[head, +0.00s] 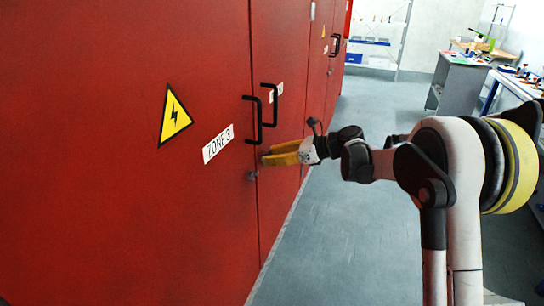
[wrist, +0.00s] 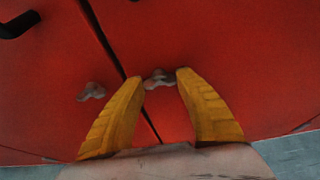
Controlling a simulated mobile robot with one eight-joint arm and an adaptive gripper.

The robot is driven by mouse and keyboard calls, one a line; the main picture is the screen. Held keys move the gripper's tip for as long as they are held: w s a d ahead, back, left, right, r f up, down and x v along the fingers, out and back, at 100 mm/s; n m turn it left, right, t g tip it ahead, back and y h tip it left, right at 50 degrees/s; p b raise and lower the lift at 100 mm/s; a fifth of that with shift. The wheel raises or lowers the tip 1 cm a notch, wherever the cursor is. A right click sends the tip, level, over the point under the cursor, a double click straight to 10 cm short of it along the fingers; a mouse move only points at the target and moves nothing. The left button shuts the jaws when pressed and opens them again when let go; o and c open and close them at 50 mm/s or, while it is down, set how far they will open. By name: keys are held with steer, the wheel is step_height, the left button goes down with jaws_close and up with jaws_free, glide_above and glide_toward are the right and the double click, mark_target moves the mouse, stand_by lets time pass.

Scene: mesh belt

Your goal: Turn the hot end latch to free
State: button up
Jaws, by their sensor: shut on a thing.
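Two small grey latches sit low on the red doors, one on each side of the door seam. In the wrist view, one latch (wrist: 158,79) on the right-hand door lies between the tips of my gripper (wrist: 162,77), whose yellow fingers are shut on it. The other latch (wrist: 91,91) is left of the seam, clear of my fingers; it also shows in the head view (head: 252,175), just below and left of my gripper (head: 268,157). In the head view the gripped latch is hidden by the fingers. No marking shows which latch is the hot end one.
Black bar handles (head: 257,120) (head: 270,105) stand out from the doors just above my gripper. A ZONE 3 label (head: 217,144) and a yellow warning triangle (head: 175,115) are on the left door. Grey floor (head: 345,240) is open to the right; benches (head: 460,80) stand farther back.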

steer(key=shift+n, duration=0.3)
steer(key=n+t+b, duration=0.1)
steer(key=n+t, duration=0.1)
steer(key=n, duration=0.1)
steer(key=n+t, duration=0.2)
steer(key=n, duration=0.1)
steer(key=n+t+b, duration=0.1)
steer(key=n+t, duration=0.1)
steer(key=n, duration=0.2)
steer(key=shift+s+a+f+t+b, duration=0.15)
steer(key=shift+s+f+t+b, duration=0.15)
steer(key=shift+f+b, duration=0.05)
steer(key=shift+n+t+y+b, duration=0.4)
steer(key=shift+n+b, duration=0.25)
steer(key=shift+n, duration=0.65)
steer(key=o, duration=1.2)
